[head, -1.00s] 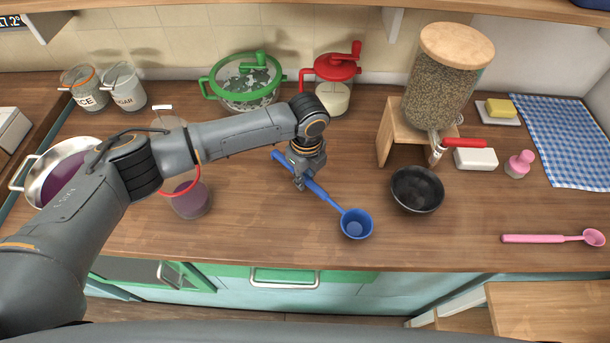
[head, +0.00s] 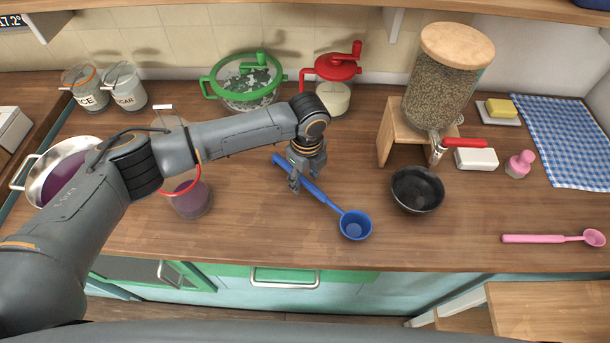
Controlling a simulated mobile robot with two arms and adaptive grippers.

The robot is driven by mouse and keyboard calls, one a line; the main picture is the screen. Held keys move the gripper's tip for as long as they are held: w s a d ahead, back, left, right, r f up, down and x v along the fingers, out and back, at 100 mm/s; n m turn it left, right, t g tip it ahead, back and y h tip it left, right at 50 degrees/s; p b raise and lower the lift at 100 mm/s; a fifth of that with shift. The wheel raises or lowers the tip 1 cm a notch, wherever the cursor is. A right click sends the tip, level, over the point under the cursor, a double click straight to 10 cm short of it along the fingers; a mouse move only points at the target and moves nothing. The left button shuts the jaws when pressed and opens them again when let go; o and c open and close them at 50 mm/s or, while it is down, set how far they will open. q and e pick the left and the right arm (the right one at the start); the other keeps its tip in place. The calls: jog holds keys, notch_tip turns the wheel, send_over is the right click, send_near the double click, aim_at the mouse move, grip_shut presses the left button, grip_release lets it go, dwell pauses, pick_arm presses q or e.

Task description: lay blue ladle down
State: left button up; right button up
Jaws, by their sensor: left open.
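The blue ladle (head: 355,225) lies on the wooden counter in the middle of the head view, its cup toward the front right and its handle running back to the left. My left gripper (head: 294,187) is open around or just above the handle. The gripper hides part of the handle, and I cannot tell whether its fingers touch it. My right gripper is not in view.
A black bowl (head: 417,190) stands right of the ladle, by a grain dispenser (head: 446,80) on a wooden stand. A pink ladle (head: 545,239) lies at the front right. A jar of purple liquid (head: 192,201) stands to the left. The counter's front middle is clear.

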pick_arm(q)
jog(key=shift+r, duration=0.25)
notch_tip(320, 180, up, 12)
jog(key=shift+s+d+f, duration=0.2)
jog(key=shift+f, duration=0.05)
dwell(0.8)
